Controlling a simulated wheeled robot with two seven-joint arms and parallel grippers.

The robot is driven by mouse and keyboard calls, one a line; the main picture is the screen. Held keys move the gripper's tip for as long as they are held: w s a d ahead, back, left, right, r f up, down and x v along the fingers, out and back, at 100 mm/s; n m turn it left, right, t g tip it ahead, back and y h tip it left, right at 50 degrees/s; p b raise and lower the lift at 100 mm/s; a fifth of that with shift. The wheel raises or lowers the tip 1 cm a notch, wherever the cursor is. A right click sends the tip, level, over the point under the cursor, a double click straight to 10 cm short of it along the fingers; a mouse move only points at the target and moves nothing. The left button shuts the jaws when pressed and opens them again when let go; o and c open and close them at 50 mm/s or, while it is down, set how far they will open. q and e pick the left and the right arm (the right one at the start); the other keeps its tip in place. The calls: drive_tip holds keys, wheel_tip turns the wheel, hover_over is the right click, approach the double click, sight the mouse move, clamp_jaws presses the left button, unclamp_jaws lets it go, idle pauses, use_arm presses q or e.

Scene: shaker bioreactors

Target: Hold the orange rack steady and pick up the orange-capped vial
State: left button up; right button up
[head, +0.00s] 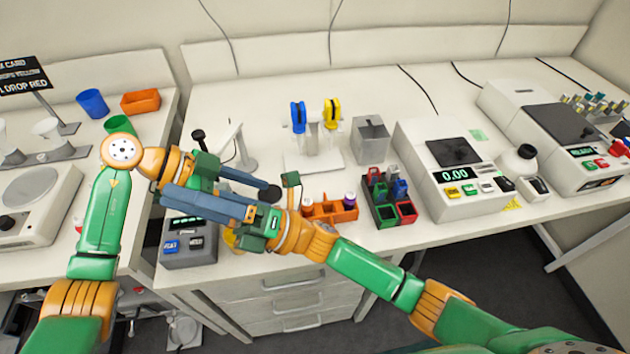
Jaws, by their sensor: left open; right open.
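The orange rack (336,213) stands near the front edge of the middle bench, just right of my grippers. I cannot make out an orange-capped vial; my grippers cover the area left of the rack. My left gripper (262,192) is open, reaching right toward the rack but apart from it. My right gripper (174,188) is open and points left. The two grippers overlap in the picture, so their fingers are partly hidden; I see nothing held.
Right of the rack is a dark crate (383,215) with red and green compartments, then a balance (453,160). A stand with blue and yellow pipettes (313,160) is behind. A small grey device (188,250) sits at the front left. A gap separates the left bench.

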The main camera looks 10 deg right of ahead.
drive_tip(key=w+d+r+n+g+h, duration=0.2)
drive_tip(key=w+r+n+g+h, duration=0.25)
drive_tip(key=r+n+g, duration=0.25)
drive_tip(key=w+d+f+n+t+h, duration=0.2)
drive_tip(key=w+d+f+t+h, duration=0.4)
drive_tip(key=w, duration=0.3)
drive_tip(key=n+g+h, duration=0.3)
drive_tip(key=n+h, duration=0.3)
drive_tip(key=h, duration=0.8)
hover_over(348, 207)
drive_tip(key=f, duration=0.9)
drive_tip(key=w+f, duration=0.1)
drive_tip(key=f, duration=0.3)
drive_tip(key=shift+d+f, duration=0.1)
drive_tip(key=shift+f, duration=0.3)
wheel_tip(348, 207, down, 6)
drive_tip(key=shift+s+d, duration=0.1)
drive_tip(key=shift+d, duration=0.05)
drive_tip(key=shift+f, duration=0.4)
